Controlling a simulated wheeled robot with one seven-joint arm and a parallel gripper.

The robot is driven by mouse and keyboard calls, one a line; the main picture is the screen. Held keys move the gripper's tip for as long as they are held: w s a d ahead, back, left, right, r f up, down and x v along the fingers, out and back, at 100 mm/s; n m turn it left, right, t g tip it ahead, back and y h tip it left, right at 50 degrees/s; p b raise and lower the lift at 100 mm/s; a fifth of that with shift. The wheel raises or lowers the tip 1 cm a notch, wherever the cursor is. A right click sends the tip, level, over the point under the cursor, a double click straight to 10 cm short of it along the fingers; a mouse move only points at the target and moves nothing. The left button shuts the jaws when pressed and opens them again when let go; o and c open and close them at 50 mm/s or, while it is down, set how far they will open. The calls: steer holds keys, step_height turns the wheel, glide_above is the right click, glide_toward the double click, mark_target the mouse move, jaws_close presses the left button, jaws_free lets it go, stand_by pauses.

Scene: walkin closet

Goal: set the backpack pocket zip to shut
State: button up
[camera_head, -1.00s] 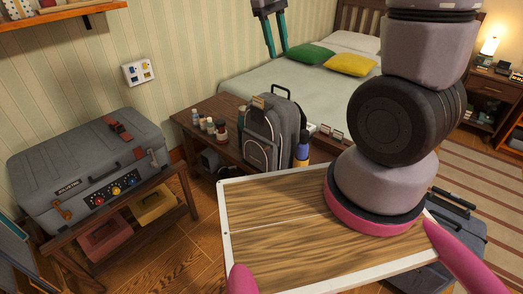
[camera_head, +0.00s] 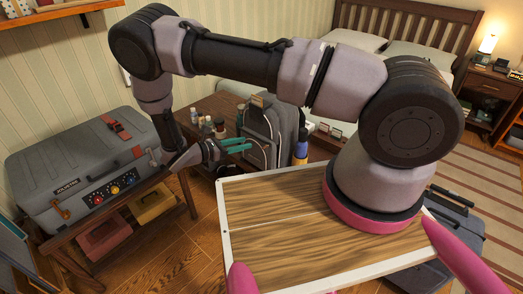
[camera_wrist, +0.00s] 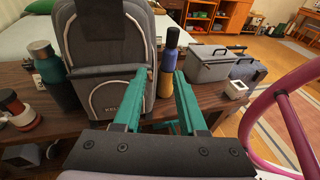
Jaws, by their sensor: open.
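The grey backpack (camera_head: 285,122) stands upright on a wooden bench, partly hidden behind my arm in the head view. It also shows in the wrist view (camera_wrist: 137,48), left of centre. Its front pocket (camera_wrist: 108,98) has a pale curved line along its edge; I cannot make out the zip pull or how far the zip is shut. My gripper (camera_head: 243,145) has teal fingers apart, with nothing between them, and is at the pocket's left in the head view. In the wrist view the gripper (camera_wrist: 159,74) reaches toward the pocket's right side; contact cannot be told.
A blue and yellow bottle (camera_wrist: 168,62) stands close right of the backpack, and a dark teal bottle (camera_wrist: 48,72) to its left. Several small bottles (camera_head: 208,123) stand on the bench (camera_head: 190,105). A grey case (camera_head: 75,175) sits on a stand at left.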

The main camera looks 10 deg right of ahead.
mark_target(265, 147)
step_height(265, 147, down, 8)
steer(key=s+n+t, duration=0.2)
steer(key=n+t, duration=0.3)
steer(key=x, duration=1)
steer(key=shift+w+d, duration=0.15)
steer(key=shift+w, duration=0.3)
steer(key=shift+f, duration=0.1)
jaws_close()
